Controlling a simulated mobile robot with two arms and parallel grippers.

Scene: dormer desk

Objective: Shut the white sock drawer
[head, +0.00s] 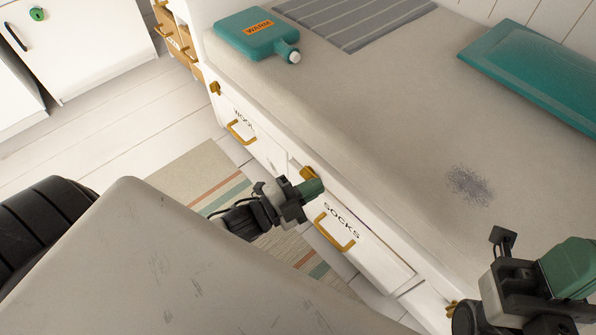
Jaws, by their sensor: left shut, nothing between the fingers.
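The white sock drawer (372,262), labelled SOCKS, is in the front of the bed base, right of centre. It has a brass handle (335,235). Its right end seems to stand a little proud of the frame, but I cannot tell how wide any gap is. My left gripper (314,188), with green fingertips, is shut and empty. It is by the upper left corner of the sock drawer and overlaps it in view; I cannot tell whether they touch. My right gripper (572,268) is above the mattress at the lower right; its finger gap does not show.
A white drawer labelled WOOL (250,140) is left of the sock drawer. A teal hot-water bottle (258,36), a striped blanket (350,20) and a teal cushion (535,75) lie on the mattress (400,130). A striped rug (205,175) lies on the floor. A white cabinet (90,40) stands upper left.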

